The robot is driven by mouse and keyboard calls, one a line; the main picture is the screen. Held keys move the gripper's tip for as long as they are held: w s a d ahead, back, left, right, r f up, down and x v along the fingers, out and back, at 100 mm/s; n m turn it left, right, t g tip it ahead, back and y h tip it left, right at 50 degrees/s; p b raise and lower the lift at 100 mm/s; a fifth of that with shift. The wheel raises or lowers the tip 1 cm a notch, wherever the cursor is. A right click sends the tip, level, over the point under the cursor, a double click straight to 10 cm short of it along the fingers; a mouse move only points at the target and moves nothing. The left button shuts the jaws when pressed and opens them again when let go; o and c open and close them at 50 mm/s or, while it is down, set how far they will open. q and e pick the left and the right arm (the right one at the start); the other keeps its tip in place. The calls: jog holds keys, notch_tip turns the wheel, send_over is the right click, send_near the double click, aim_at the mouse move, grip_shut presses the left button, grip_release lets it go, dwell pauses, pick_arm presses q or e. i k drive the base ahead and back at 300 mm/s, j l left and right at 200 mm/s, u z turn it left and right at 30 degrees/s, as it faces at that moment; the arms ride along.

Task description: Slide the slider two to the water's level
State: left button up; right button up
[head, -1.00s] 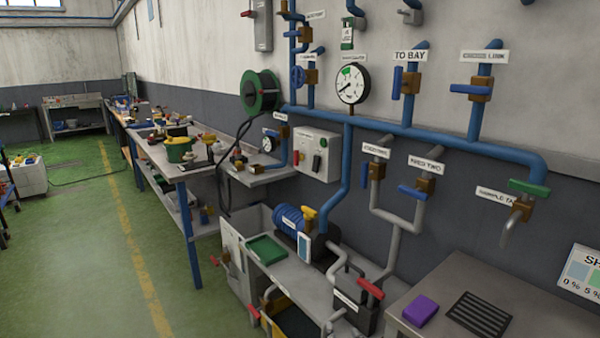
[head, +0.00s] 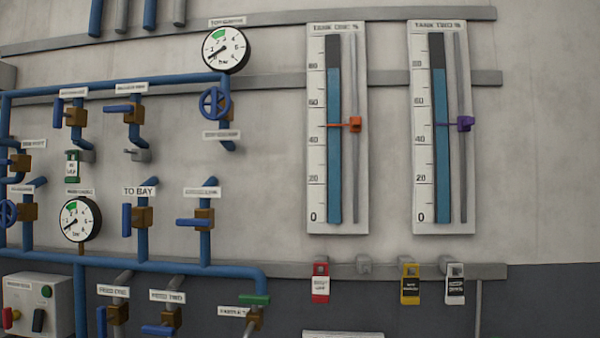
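The tank two gauge board (head: 424,213) hangs on the wall at the right of the head view. Its blue water column (head: 442,170) reaches up to a little above the 80 mark's lower neighbourhood, near 80. Slider two (head: 465,124) is a purple block on a grey vertical rail, with a thin pointer across the column near 50, well below the water's top. The tank one board (head: 317,221) stands to its left, with an orange slider (head: 354,124) also near 50. Neither of my grippers shows in the head view.
Blue pipes (head: 160,266) with valves and round pressure gauges (head: 80,219) fill the wall to the left. Red, yellow and black-and-white tags (head: 410,284) hang from a grey rail below the boards. The wall right of the tank two board is bare.

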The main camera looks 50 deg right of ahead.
aim_at(464, 122)
jog(key=z, duration=2.3)
